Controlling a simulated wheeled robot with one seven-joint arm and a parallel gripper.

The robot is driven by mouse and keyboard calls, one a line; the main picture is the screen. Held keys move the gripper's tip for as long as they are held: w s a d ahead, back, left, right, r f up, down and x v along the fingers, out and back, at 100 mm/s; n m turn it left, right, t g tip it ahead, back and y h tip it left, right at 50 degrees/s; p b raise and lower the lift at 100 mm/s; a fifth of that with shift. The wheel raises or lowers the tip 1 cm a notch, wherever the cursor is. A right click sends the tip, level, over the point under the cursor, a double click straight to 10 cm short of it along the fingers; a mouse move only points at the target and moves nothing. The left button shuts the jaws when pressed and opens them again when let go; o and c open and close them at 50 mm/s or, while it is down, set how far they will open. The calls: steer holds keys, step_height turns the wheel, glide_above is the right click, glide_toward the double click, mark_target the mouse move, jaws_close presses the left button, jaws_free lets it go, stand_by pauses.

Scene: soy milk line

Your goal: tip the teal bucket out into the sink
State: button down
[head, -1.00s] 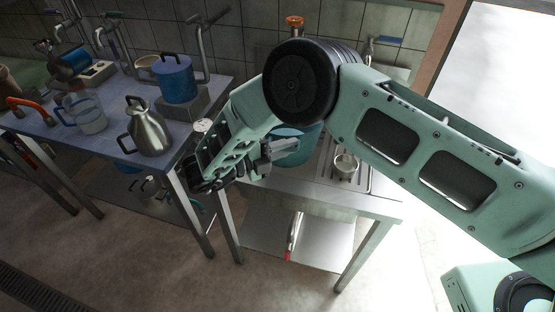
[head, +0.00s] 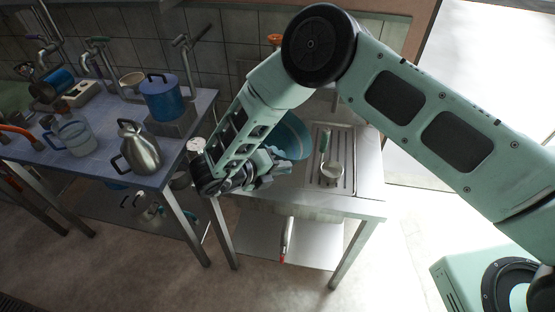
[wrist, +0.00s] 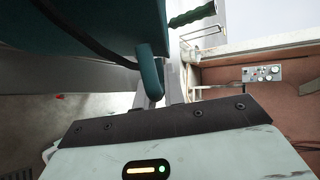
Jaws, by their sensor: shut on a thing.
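The teal bucket (head: 292,136) is partly hidden behind my arm in the head view. It is tilted, over the left part of the metal sink unit (head: 362,203). My gripper (head: 272,172) is at its near side, shut on it. In the wrist view the bucket (wrist: 95,25) fills the upper left as a dark teal mass, with a rounded teal grip (wrist: 150,78) close to the grey fingers (wrist: 173,88). The sink basin is hidden by my arm and the bucket. I cannot see the bucket's contents.
The blue table at left holds a steel jug (head: 140,150), a clear pitcher (head: 75,138) and a blue pot (head: 160,98). A round dial (head: 196,145) is left of my gripper.

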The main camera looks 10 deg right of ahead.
steer(key=d+m+y+p, duration=0.1)
steer(key=y, duration=0.1)
steer(key=d+y+p, duration=0.1)
steer(key=y, duration=0.2)
steer(key=shift+s+d+f+m, duration=0.1)
steer(key=shift+s+d+m, duration=0.1)
steer(key=shift+m, duration=0.2)
steer(key=shift+a+y, duration=0.15)
steer(key=shift+y, duration=0.15)
steer(key=shift+f, duration=0.15)
steer(key=shift+s+d+f+m+y+b, duration=0.1)
steer(key=shift+d+f+m+y+b, duration=0.15)
steer(key=shift+d+f+y+b, duration=0.7)
steer(key=shift+s+d+f+m+y+b, duration=0.1)
steer(key=shift+d+f+m+y+b, duration=0.35)
steer(key=shift+b, duration=0.8)
steer(key=shift+a+f, duration=0.1)
steer(key=shift+f, duration=0.1)
steer(key=shift+t+b, duration=0.3)
